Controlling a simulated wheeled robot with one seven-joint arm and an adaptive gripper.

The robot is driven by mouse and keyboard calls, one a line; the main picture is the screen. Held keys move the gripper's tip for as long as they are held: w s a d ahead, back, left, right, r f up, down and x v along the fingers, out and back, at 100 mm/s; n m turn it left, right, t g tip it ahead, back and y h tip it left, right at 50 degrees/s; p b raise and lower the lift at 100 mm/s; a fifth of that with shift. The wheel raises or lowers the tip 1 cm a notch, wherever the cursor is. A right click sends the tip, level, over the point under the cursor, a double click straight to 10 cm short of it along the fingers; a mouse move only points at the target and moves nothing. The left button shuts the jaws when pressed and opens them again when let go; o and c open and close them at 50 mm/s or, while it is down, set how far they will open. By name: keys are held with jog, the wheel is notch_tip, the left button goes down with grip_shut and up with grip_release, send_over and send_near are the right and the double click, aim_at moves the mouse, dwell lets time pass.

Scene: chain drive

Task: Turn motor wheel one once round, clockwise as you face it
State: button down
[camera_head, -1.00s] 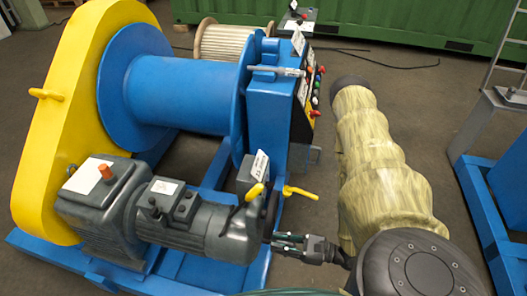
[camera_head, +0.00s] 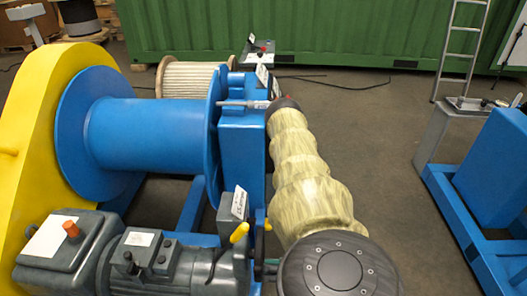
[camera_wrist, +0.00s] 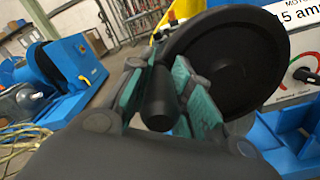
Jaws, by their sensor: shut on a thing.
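The motor wheel is a black disc (camera_wrist: 235,65) with a rounded rim, filling the upper middle of the wrist view. A black handle (camera_wrist: 160,105) stands out from its face. My gripper (camera_wrist: 165,92) is shut on this handle, with a green-padded finger on either side. In the head view the wheel (camera_head: 260,242) shows edge-on at the end of the grey motor (camera_head: 165,262). My gripper is mostly hidden there behind my arm and the bottom of the picture. Which numbered wheel this is cannot be read.
A yellow lever (camera_head: 239,232) stands beside the motor's wheel end. The blue winch drum (camera_head: 150,130) and yellow guard (camera_head: 25,130) lie left. A panel with a knob (camera_wrist: 303,75) is right of the wheel. Another blue stand (camera_head: 495,165) is right, with open floor between.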

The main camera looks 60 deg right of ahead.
jog(key=shift+d+r+m, duration=0.1)
jog(key=shift+r+m, duration=0.05)
jog(key=shift+m, duration=0.15)
jog(key=c, duration=1.3)
grip_release()
jog(key=shift+o, duration=0.2)
jog(key=v, duration=1.2)
